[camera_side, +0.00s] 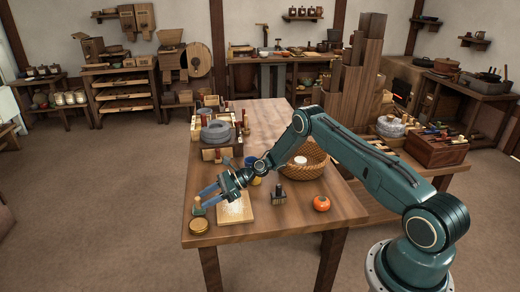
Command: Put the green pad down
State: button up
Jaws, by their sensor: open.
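My gripper (203,196) is open over the near left part of the wooden table (285,222), its two blue fingers pointing left. A small greenish thing (198,209) stands just below and left of the fingertips, near the table's left edge. It may be the green pad, but it is too small to tell for sure. I see nothing clearly held between the fingers. I cannot tell whether a finger touches the greenish thing.
A pale board (236,211) lies under my wrist. A round wooden lid (198,225) lies at the near left corner. A dark block-like tool (278,195), an orange-red fruit (321,203) and a wicker basket (310,170) stand to the right. A grey stone quern (216,132) is behind.

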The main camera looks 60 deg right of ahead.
aim_at(199, 208)
jog(key=shift+x, duration=2.05)
grip_shut()
